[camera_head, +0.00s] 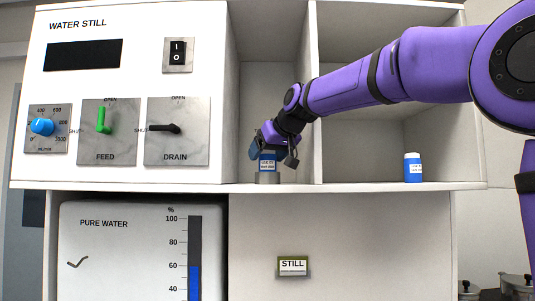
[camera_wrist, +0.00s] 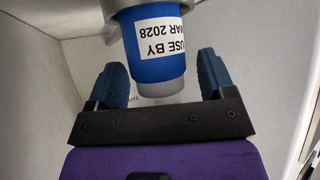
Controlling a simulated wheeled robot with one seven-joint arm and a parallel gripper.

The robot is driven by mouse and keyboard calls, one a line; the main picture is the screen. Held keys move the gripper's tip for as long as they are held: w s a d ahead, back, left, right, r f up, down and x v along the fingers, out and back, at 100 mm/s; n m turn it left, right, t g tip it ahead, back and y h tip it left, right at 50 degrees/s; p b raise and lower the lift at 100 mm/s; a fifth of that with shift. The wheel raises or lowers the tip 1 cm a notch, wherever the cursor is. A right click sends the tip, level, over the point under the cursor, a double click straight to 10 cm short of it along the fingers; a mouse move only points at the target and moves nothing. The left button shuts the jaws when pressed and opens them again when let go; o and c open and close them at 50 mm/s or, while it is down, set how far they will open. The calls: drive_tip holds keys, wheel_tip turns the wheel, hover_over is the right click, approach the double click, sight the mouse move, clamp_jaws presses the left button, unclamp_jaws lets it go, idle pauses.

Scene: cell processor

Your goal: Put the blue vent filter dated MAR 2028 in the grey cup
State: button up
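A blue vent filter (camera_head: 267,161) with a pale end and a white label stands upright at the grey cup (camera_head: 267,178) in the left cubby. In the wrist view the filter (camera_wrist: 155,55) shows upside down, its label reading USE BY MAR 2028. Its lower end meets the grey cup (camera_wrist: 118,6) and appears to sit inside its rim; the depth is hidden. My gripper (camera_head: 273,154) is at the filter's upper part. In the wrist view my gripper (camera_wrist: 164,62) is open, with a finger on each side of the filter and visible gaps between.
Another blue filter (camera_head: 413,169) with a white top stands in the right cubby, its label too small to read. A divider (camera_head: 316,110) separates the cubbies. The control panel (camera_head: 130,75) is left.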

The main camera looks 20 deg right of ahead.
drive_tip(key=shift+r, duration=0.15)
drive_tip(key=shift+s+r, duration=0.25)
drive_tip(key=v, duration=0.7)
drive_tip(key=shift+f, duration=0.1)
